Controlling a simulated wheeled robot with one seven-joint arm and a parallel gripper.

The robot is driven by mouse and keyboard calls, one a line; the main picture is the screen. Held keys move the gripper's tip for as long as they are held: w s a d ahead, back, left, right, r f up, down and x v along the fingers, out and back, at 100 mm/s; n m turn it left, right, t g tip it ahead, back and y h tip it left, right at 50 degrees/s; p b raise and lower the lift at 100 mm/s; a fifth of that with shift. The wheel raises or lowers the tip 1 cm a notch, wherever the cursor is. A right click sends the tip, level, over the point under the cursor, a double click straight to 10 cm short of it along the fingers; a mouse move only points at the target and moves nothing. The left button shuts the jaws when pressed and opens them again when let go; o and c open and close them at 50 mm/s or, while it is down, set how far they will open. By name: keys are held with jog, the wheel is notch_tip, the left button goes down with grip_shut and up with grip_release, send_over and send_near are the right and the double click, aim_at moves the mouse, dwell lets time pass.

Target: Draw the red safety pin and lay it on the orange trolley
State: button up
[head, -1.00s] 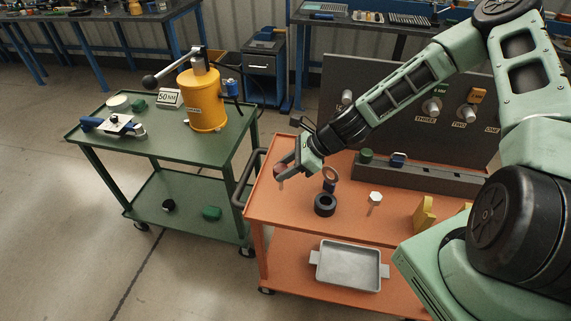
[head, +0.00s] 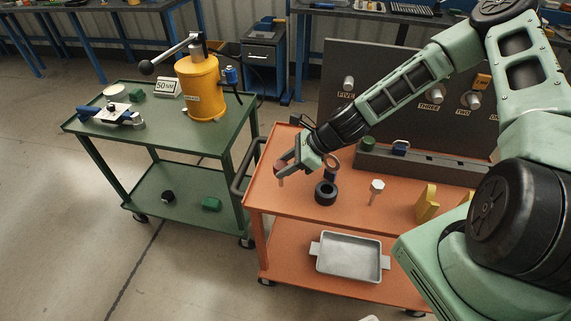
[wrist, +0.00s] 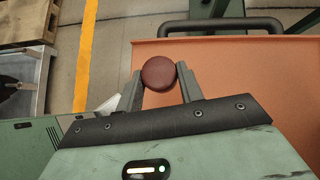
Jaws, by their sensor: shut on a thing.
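The red safety pin (wrist: 158,75) shows its round dark-red head between my two fingers in the wrist view. In the head view the pin (head: 281,168) hangs with its shank pointing down. My gripper (head: 290,165) is shut on the head. It is over the left end of the orange trolley (head: 285,198), near the handle. I cannot tell whether the shank's tip touches the trolley top. The trolley top (wrist: 240,75) also fills much of the wrist view.
On the orange trolley, a black ring (head: 326,193), a white-headed bolt (head: 376,189) and a yellow bracket (head: 427,205) stand right of my gripper. A grey panel (head: 375,85) rises behind. A green trolley (head: 160,145) with a yellow cylinder (head: 200,88) stands at left.

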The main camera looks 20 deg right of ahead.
jog(key=shift+f+b, duration=0.35)
jog(key=shift+f, duration=0.3)
jog(key=o, duration=1.1)
jog(key=shift+o, duration=0.2)
jog(key=v, duration=1.7)
jog(key=shift+b, duration=0.4)
jog(key=shift+d+r, duration=0.1)
jog(key=shift+d, duration=0.05)
